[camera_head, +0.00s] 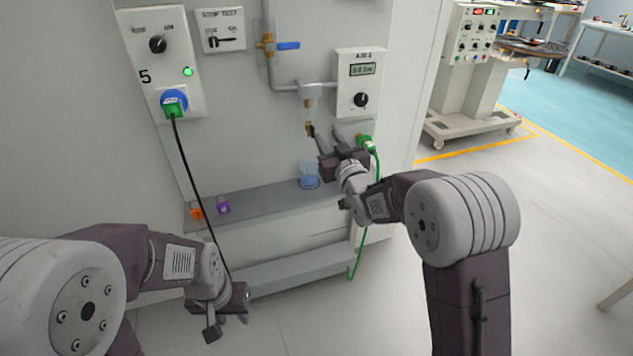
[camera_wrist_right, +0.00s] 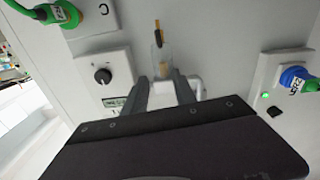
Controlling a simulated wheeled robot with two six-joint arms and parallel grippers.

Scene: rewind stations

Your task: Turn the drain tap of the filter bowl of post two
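The filter bowl (camera_head: 308,90) is a clear cup under a grey pipe fitting on the wall panel. Its drain tap (camera_head: 309,129), brass with a dark lever, hangs below it. The right wrist view shows the bowl (camera_wrist_right: 159,57) and tap (camera_wrist_right: 157,32) upside down, beyond the fingertips. My right gripper (camera_head: 326,139) is just right of and below the tap in the head view. It is open and empty in the right wrist view (camera_wrist_right: 160,82); contact with the tap cannot be told. My left gripper (camera_head: 228,324) is open and empty, low in front of the ledge.
A blue clear cup (camera_head: 309,181) stands on the grey ledge (camera_head: 262,198) below the tap. An air gauge box (camera_head: 359,89) and a green plug (camera_head: 364,141) with a green cable are right. A blue-handled valve (camera_head: 288,46) is above. A black cable (camera_head: 190,170) hangs left.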

